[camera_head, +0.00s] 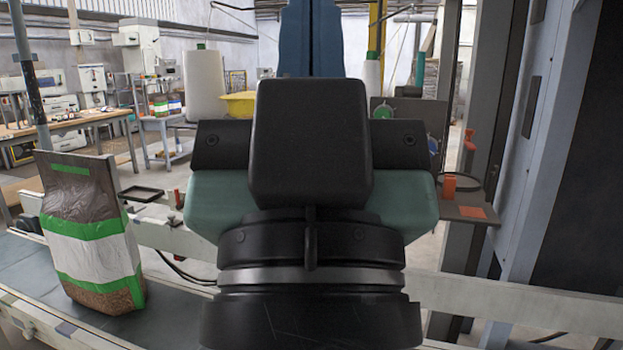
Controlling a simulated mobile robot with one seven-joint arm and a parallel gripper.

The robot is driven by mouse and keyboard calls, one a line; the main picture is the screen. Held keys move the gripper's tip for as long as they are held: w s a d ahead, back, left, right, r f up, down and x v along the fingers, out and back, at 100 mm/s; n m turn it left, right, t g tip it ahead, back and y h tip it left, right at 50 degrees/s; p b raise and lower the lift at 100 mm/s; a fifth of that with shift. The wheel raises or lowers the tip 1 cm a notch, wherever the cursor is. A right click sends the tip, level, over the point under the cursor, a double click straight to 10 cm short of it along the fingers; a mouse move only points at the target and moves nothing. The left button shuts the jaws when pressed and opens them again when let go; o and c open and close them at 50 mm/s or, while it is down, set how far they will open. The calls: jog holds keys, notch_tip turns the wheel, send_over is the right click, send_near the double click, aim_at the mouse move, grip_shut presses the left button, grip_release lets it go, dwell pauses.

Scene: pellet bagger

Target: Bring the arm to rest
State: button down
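My arm fills the middle of the view, seen from behind. Its black wrist with a silver ring leads up to my gripper (312,145), which shows as a black block with a dark bar and teal-green sides behind it. The fingertips are hidden behind this body, so I cannot see whether they are open or hold anything. No object is seen touching the gripper.
A filled bag (95,240) with green and white bands stands on the grey conveyor (190,318) at left. At right, a small shelf (463,209) holds orange items beside a grey column (535,130).

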notch_tip(320, 180, up, 16)
jog(key=p, duration=1.3)
jog(key=shift+p, duration=0.35)
